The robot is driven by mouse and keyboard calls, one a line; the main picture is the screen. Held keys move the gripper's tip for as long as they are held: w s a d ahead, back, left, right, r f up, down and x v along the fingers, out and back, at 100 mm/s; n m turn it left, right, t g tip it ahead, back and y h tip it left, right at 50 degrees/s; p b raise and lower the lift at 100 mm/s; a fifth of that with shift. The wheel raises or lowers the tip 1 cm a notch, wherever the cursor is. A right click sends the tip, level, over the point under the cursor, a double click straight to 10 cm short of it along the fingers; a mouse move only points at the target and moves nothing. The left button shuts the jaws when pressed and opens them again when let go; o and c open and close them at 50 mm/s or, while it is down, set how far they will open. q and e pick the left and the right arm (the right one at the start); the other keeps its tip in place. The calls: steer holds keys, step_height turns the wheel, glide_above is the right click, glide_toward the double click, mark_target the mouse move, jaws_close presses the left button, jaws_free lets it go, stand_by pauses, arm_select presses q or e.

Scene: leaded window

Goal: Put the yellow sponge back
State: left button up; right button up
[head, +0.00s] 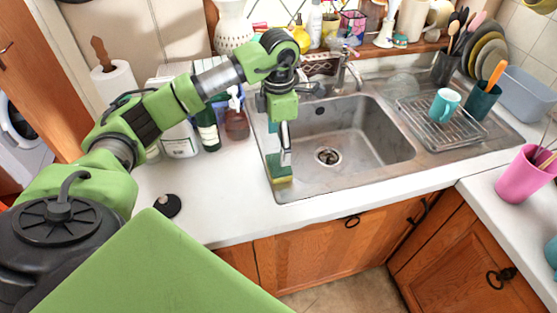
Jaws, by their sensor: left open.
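The yellow sponge (282,180) is at the front left rim of the sink (300,191), with a green layer above its yellow side. My left gripper (281,160) points down right over the sponge. Its jaws are open, and the fingers partly hide the sponge. Whether the fingertips touch it cannot be told. My right gripper is not in view.
A tap (345,68) stands behind the basin. Several bottles, including a dark green one (207,130), stand left of the sink. A wire rack (455,122) with a teal mug (444,105) is on the right. The left front counter is mostly clear.

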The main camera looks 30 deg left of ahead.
arm_select(q)
step_height(320, 180, up, 3)
steer(key=shift+r, duration=0.15)
stand_by(0.6)
